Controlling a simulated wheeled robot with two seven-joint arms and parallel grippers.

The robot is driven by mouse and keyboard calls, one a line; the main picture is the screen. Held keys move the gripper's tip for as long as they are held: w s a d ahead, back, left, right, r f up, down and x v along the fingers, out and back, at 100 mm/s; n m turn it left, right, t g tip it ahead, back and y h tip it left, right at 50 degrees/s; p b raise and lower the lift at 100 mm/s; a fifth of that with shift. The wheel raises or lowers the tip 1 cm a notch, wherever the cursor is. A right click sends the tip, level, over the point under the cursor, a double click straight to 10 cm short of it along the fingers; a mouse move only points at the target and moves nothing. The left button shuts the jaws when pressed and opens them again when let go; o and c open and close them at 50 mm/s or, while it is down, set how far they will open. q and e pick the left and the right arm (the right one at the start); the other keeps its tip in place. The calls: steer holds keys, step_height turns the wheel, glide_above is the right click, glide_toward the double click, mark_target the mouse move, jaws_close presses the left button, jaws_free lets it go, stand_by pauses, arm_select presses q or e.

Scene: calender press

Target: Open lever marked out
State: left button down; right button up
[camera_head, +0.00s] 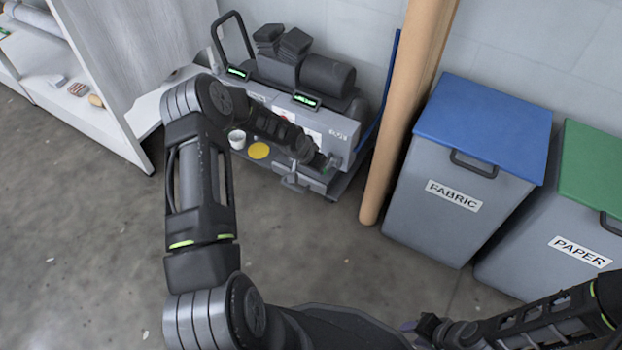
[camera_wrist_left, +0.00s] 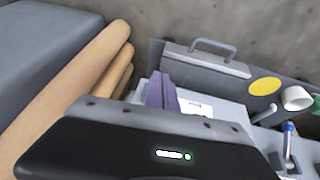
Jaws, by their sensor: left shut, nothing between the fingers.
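The grey calender press (camera_head: 345,128) stands against the wall, with two green-lit displays on top. My left arm reaches across to its front, and my left gripper (camera_head: 326,163) is at the right part of that front. In the left wrist view its purple fingers (camera_wrist_left: 160,92) are together and empty, over a white panel. A blue-banded lever (camera_wrist_left: 288,143) and a green-tipped lever (camera_wrist_left: 317,104) stand at the right there, apart from the fingers. I cannot read which lever is marked out. My right gripper (camera_head: 425,326) is low at the bottom, its jaws unclear.
A grey tray with a bar handle (camera_wrist_left: 215,48), a yellow disc (camera_head: 259,150) and a white cup (camera_head: 237,139) are at the press front. Brown rolls (camera_head: 408,110) and the fabric bin (camera_head: 470,170) stand to the right. The floor in front is clear.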

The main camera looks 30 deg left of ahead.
arm_select(q)
steer(key=shift+f, duration=0.4)
arm_select(e)
steer(key=shift+f, duration=0.3)
arm_select(q)
steer(key=shift+w+r+b, duration=0.15)
steer(key=shift+w+b, duration=0.3)
steer(key=shift+w, duration=0.25)
arm_select(e)
steer(key=shift+f, duration=0.45)
arm_select(q)
steer(key=shift+r, duration=0.1)
